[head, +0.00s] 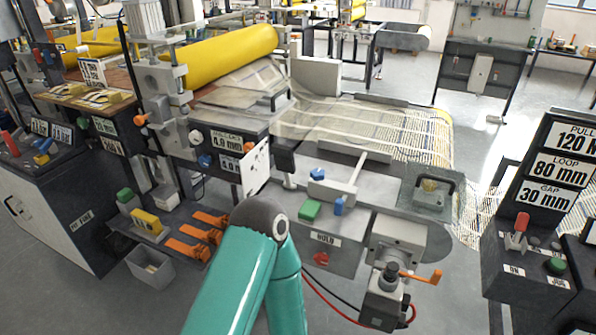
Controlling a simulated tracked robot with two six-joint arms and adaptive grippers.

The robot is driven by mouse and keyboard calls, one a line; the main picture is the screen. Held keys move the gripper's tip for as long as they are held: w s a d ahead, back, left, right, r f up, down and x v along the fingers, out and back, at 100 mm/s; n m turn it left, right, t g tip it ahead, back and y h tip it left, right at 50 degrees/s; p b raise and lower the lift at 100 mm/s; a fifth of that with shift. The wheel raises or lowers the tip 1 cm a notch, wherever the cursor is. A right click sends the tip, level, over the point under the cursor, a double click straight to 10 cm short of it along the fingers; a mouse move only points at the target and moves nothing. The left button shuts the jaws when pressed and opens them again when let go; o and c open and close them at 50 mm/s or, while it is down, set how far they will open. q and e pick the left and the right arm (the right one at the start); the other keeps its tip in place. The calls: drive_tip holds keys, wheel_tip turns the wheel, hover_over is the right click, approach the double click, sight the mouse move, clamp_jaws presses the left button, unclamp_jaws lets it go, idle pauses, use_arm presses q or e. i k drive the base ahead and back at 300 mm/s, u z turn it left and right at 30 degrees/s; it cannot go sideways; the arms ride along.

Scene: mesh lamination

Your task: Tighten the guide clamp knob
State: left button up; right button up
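I cannot tell for sure which part is the guide clamp knob. Small blue knobs stand on the grey machine bed: one blue knob (317,174) at the back by a grey block, and another blue knob (338,206) nearer the front, beside a green block (310,210). An orange knob (141,120) and a blue knob (204,160) sit on the roller stand at left. A red knob (321,259) is on the front face under the HOLD label. One teal arm of mine rises from the bottom middle and bends at a grey joint; neither gripper shows.
A striped mesh sheet (375,120) runs across the bed below a yellow roller (230,56). An orange crank (425,276) sticks out at the bed's front right, with cables below. A label console (560,170) stands at right. A low shelf with orange clamps (205,235) is at left.

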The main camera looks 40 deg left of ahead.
sight(318, 174)
drive_tip(key=u, duration=0.05)
drive_tip(key=k, duration=1.25)
drive_tip(key=u, duration=0.9)
drive_tip(key=i, duration=0.85)
drive_tip(key=u, duration=0.15)
